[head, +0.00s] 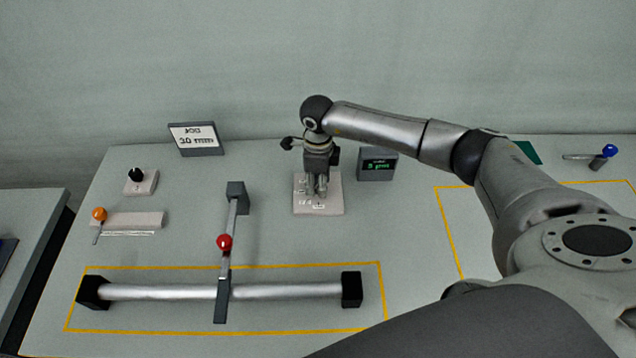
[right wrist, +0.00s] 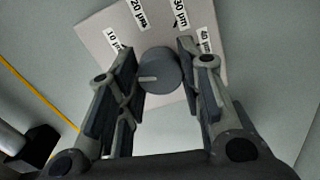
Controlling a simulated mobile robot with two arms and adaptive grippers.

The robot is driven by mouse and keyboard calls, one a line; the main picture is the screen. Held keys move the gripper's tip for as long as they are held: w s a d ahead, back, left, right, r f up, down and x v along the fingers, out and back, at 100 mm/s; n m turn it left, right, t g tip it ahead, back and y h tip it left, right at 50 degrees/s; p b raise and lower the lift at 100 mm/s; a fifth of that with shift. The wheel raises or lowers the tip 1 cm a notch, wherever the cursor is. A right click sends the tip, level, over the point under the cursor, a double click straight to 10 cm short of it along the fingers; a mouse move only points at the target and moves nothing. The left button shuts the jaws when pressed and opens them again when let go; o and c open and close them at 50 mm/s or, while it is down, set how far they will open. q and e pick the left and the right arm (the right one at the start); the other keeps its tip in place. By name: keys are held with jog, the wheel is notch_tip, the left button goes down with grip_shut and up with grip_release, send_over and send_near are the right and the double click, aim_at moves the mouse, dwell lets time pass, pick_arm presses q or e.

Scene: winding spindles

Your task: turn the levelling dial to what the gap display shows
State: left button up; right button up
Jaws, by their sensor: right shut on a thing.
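The levelling dial is a round dark grey knob (right wrist: 158,72) on a pale plate (head: 330,204). In the right wrist view its plate carries labels for 10, 20, 30 and 40 µm, and the knob's light pointer mark lies towards picture left, below the 10 µm label. My right gripper (head: 318,190) points down over the plate, shut on the knob, with a finger on each side. In the head view the gripper hides the knob. The gap display (head: 377,166) is a dark box with green text, too small to read surely. My left gripper is not in view.
A sign (head: 196,139) reading 30 mm stands at the back left. A black knob (head: 135,175) and an orange-ended lever (head: 99,214) are on the left. A silver roller (head: 160,292) lies in front, crossed by a red-knobbed bar (head: 224,242). A blue-ended lever (head: 609,150) is far right.

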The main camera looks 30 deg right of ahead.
jog(key=m+b, duration=0.1)
jog(key=m, duration=0.3)
jog(key=shift+m, duration=0.3)
dwell(0.3)
jog(key=o, duration=1.1)
jog(key=shift+c, duration=0.2)
jog(key=shift+r, duration=0.15)
notch_tip(320, 180, up, 12)
jog(key=shift+f, duration=0.2)
